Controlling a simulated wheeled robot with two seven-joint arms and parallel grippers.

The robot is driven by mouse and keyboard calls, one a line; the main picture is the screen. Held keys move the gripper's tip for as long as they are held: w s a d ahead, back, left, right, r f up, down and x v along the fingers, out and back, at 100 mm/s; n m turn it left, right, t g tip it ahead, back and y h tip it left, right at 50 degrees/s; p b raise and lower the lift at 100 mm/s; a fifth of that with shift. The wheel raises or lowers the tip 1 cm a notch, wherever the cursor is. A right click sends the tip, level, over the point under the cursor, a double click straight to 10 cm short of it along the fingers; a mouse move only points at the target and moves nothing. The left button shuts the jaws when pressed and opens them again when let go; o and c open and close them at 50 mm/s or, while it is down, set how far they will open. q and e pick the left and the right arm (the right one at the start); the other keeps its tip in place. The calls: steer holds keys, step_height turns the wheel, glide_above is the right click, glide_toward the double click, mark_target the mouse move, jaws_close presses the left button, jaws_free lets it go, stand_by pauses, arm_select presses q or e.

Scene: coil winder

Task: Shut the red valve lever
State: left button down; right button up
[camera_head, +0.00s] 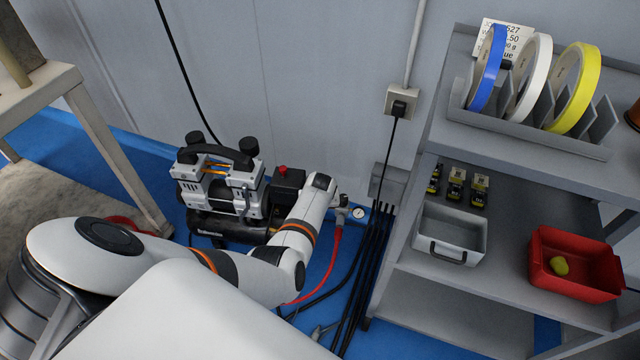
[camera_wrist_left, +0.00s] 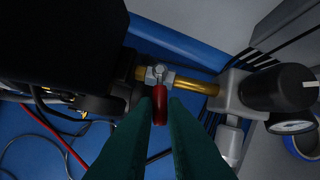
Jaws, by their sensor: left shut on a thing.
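The red valve lever (camera_wrist_left: 159,104) shows in the left wrist view, on a valve with a hex nut on a brass pipe (camera_wrist_left: 195,85). My left gripper (camera_wrist_left: 160,120) is shut on the lever, with its dark green fingers on either side of it. The lever points along the fingers, across the pipe's line in the picture. In the head view my left arm reaches to the compressor (camera_head: 225,190), and my arm hides the lever and my left gripper. My right gripper is not in view.
A regulator with a pressure gauge (camera_head: 359,212) stands right of the compressor; the gauge also shows in the left wrist view (camera_wrist_left: 291,124). A red hose (camera_head: 329,265) and black cables (camera_head: 375,250) run beside it. A grey shelf (camera_head: 415,285) with bins stands at the right.

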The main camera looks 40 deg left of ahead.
arm_select(q)
steer(key=shift+s+a+m+t+h+p, duration=0.15)
steer(key=shift+a+m+t+h+p, duration=0.1)
steer(key=shift+m+p, duration=0.45)
steer(key=shift+s+a+m+t+h+p, duration=0.15)
steer(key=shift+a+m+h+p, duration=0.2)
steer(key=shift+m, duration=0.55)
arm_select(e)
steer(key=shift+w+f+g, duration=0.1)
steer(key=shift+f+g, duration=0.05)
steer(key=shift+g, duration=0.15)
arm_select(q)
steer(key=shift+d, duration=0.1)
steer(key=c, duration=1.5)
jaws_free()
steer(key=shift+o, duration=0.2)
steer(key=shift+r, duration=0.1)
